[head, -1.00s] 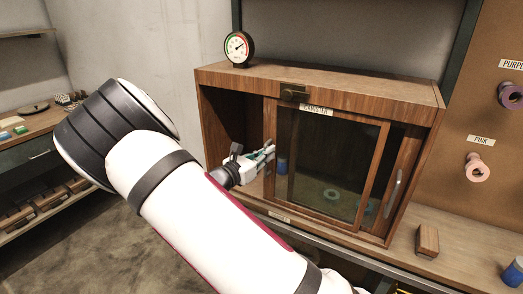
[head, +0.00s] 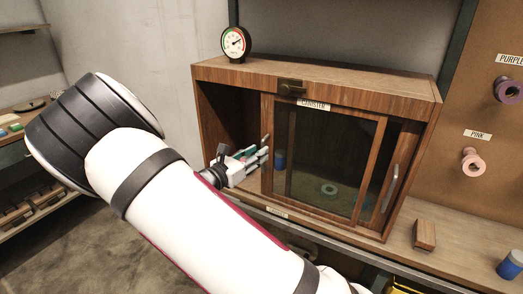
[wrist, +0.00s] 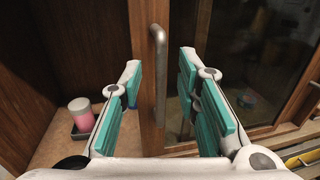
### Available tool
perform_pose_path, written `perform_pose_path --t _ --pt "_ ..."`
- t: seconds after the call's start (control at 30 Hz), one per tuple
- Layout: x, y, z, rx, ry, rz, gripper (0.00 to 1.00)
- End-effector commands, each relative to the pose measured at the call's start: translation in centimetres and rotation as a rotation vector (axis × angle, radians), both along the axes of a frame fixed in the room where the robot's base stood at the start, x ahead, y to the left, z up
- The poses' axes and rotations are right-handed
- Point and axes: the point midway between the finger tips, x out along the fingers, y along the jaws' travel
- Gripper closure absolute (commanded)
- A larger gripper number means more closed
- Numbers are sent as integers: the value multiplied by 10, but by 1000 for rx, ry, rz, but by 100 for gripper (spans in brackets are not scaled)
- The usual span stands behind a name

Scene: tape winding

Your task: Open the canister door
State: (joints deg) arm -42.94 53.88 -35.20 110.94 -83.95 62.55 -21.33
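The wooden canister cabinet (head: 225,70) stands on the bench. Its glass-panelled front door (head: 330,160) leaves an opening at the left and covers the middle. A grey vertical bar handle (wrist: 158,75) is on the door's left frame. My gripper (head: 266,151) is at that left frame; the wrist view shows it open, with the handle between its spread fingers and no finger clearly touching it. A second handle (head: 391,188) shows at the right. A pink and white canister (wrist: 82,116) sits on a dark holder inside the left opening.
A gauge (head: 236,44) stands on the cabinet top, and a dark latch (head: 291,88) is on its upper front edge. A wooden block (head: 424,235) and a blue spool (head: 511,264) are on the bench at right. Free floor lies at lower left.

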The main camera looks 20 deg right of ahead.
Motion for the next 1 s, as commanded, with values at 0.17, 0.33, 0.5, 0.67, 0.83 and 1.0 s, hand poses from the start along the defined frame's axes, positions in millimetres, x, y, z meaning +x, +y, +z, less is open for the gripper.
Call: perform_pose_path --t 0.17,0.33,0.5,0.67,0.83,1.0 --pt "-15 36 0 1 0 4 70" --pt "-28 61 0 2 1 2 70" --pt "-34 75 0 0 1 1 70" --pt "-36 78 0 0 1 0 70" --pt "-36 78 0 0 1 0 70" --pt "-36 77 0 2 1 -1 70"
